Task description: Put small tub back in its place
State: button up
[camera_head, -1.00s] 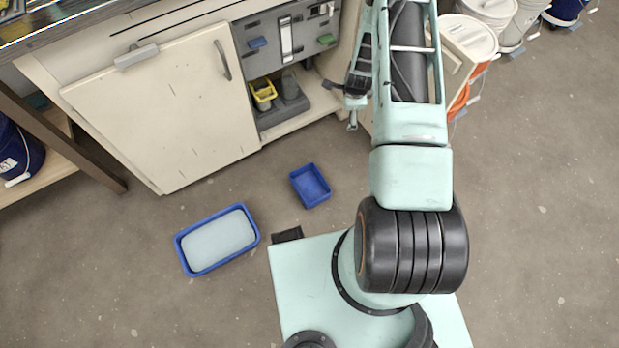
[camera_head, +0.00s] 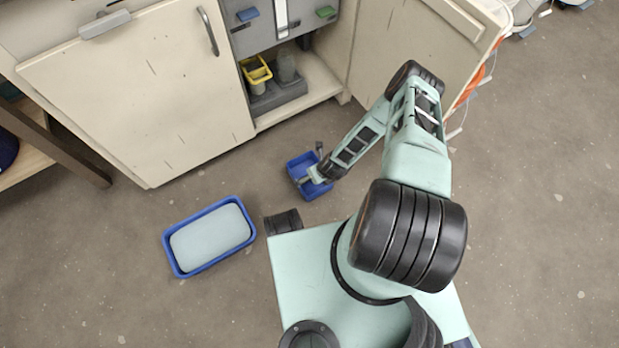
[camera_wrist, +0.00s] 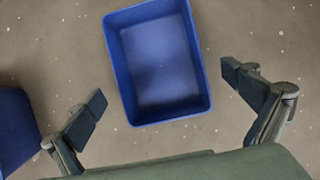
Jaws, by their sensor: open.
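The small tub is an empty blue rectangular bin (camera_head: 297,165) standing upright on the floor in front of the open cabinet. My gripper (camera_head: 318,165) reaches down over it in the head view and hides part of it. In the wrist view the tub (camera_wrist: 157,62) lies ahead of my gripper (camera_wrist: 168,108), roughly between the lines of the two spread fingers. The fingers are open and apart from the tub, with nothing between them. The open cabinet (camera_head: 310,88) has a low shelf holding a yellow container (camera_head: 256,70) and a grey one (camera_head: 287,66).
A larger blue tray (camera_head: 172,256) with a pale filling stands on the floor to the left; a blue edge (camera_wrist: 15,125) shows at left in the wrist view. Cabinet doors (camera_head: 135,95) stand left and right of the opening. Open floor lies around the tub.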

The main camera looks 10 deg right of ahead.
jog(key=b+x, duration=0.3)
jog(key=x, duration=0.4)
jog(key=shift+a+f+b, duration=0.25)
jog(key=shift+f+b, duration=0.05)
jog(key=c, duration=1.2)
jog(key=shift+r, duration=0.1)
jog(key=shift+w, duration=0.1)
